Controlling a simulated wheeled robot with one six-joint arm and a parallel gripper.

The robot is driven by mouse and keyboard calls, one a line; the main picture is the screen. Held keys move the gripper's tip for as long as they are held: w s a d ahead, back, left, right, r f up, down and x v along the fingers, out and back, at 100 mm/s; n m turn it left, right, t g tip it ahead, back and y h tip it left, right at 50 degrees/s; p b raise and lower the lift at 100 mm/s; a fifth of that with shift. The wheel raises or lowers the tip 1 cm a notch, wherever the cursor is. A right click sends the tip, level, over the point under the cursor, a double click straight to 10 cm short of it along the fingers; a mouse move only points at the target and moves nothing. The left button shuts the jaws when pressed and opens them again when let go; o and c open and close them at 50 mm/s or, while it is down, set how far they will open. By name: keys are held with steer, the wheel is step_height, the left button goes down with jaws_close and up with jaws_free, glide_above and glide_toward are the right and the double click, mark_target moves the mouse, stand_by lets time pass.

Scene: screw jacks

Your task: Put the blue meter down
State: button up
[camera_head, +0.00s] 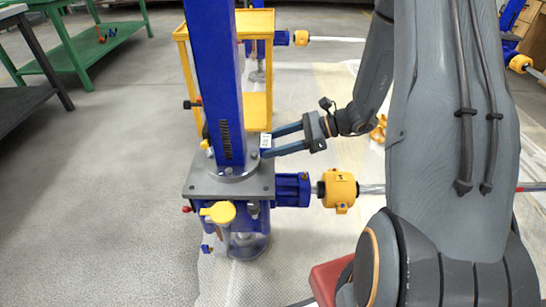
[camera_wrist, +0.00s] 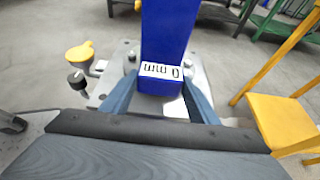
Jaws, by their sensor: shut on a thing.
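The blue meter (camera_wrist: 161,84) is a small blue box with a white display face on top. It sits between the two blue fingers of my gripper (camera_wrist: 160,80) in the wrist view, and they are shut on it. In the head view the meter (camera_head: 266,147) is at the right side of the blue column (camera_head: 214,80), over the grey plate (camera_head: 205,184) of the screw jack. My gripper (camera_head: 275,143) reaches it from the right. I cannot tell whether the meter touches the plate or the column.
A yellow frame (camera_head: 258,110) stands behind the jack. A blue motor (camera_head: 292,189) and yellow coupling (camera_head: 339,189) extend right of the plate. A yellow cap (camera_wrist: 79,52) and black knob (camera_wrist: 77,78) are left of the column. A green table (camera_head: 75,45) is far left.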

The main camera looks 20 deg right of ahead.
step_height(320, 180, down, 4)
steer(key=shift+f+b, duration=0.2)
steer(key=shift+b, duration=0.35)
steer(key=c, duration=0.4)
steer(key=shift+s, duration=0.1)
steer(key=shift+c, duration=0.8)
steer(key=o, duration=1.8)
steer(key=shift+f, duration=0.1)
steer(key=shift+o, duration=0.2)
